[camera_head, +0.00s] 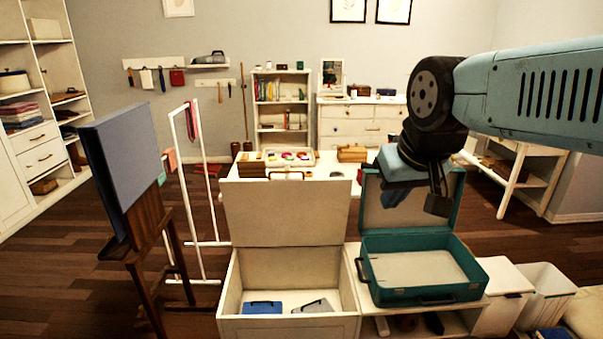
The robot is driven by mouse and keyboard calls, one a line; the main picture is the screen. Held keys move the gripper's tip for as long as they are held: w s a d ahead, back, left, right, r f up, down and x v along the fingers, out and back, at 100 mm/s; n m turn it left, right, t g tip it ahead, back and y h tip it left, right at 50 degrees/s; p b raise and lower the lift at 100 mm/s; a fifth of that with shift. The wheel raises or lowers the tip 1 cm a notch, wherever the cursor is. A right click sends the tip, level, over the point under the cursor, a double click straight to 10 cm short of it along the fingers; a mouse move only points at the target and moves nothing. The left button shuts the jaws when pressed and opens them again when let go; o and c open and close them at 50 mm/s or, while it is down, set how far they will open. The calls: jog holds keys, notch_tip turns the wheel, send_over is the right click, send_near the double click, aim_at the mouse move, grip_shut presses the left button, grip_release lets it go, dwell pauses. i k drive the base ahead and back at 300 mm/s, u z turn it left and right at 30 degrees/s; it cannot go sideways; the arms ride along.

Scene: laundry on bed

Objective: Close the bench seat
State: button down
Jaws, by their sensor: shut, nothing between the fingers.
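The white bench (289,329) stands at the bottom middle of the view. Its seat lid (285,212) is raised, standing nearly upright at the back of the box. Inside the open box lie a blue item (262,308) and a grey item (313,306). My gripper (438,203) is at the right of the raised lid, apart from it, and hangs in front of the open lid of a teal suitcase. The fingers point down and appear shut and empty.
The open teal suitcase (420,296) sits on a low white unit right of the bench. A dark wooden easel with a blue canvas (122,165) and a white rack (190,220) stand at left. A white table (330,190) is behind the lid. White bins (545,290) stand at lower right.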

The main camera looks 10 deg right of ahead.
aim_at(303, 211)
jog(key=u, duration=0.15)
jog(key=i, duration=1)
jog(key=z, duration=0.05)
